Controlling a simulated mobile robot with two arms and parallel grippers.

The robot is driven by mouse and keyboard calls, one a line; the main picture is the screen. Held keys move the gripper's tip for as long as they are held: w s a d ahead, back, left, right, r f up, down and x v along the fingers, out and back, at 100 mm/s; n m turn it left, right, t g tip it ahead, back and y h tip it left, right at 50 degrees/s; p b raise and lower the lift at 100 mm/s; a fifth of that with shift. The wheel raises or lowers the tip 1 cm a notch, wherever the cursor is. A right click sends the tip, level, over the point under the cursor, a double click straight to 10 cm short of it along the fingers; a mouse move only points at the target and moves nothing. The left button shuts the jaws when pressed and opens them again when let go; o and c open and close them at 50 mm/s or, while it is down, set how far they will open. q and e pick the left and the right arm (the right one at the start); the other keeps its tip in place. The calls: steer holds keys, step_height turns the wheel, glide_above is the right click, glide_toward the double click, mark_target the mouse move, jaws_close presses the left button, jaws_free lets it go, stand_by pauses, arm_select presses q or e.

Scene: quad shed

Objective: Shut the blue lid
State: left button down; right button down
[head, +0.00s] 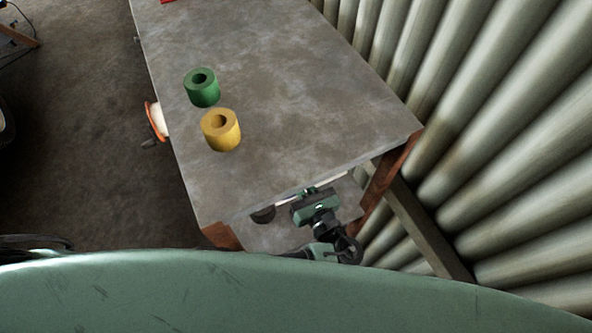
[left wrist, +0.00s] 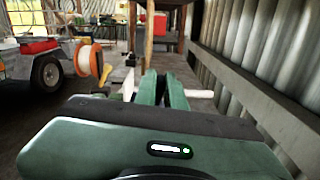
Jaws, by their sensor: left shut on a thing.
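I see no blue lid in either view. One gripper (head: 311,191) shows in the head view, low at the near end of the grey table, by the table's edge. I take it to be my left one. In the left wrist view, the two green fingers of my left gripper (left wrist: 164,88) stand close together. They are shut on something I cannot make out. A pale strip (left wrist: 200,93) shows beside the fingers; I cannot tell whether they touch it. My right gripper is not in view.
The grey table (head: 290,60) carries a green ring (head: 203,96) and a yellow ring (head: 222,137). An orange-rimmed reel (head: 152,121) is at its left side. A corrugated wall (head: 480,130) runs close on the right. Floor (head: 80,120) at the left looks open.

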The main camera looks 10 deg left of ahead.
arm_select(q)
steer(key=shift+a, duration=0.1)
steer(key=s+a+r+n, duration=0.1)
steer(key=s+a, duration=0.3)
steer(key=a, duration=0.1)
steer(key=shift+a, duration=0.3)
stand_by(0.5)
steer(key=shift+s, duration=0.1)
stand_by(0.3)
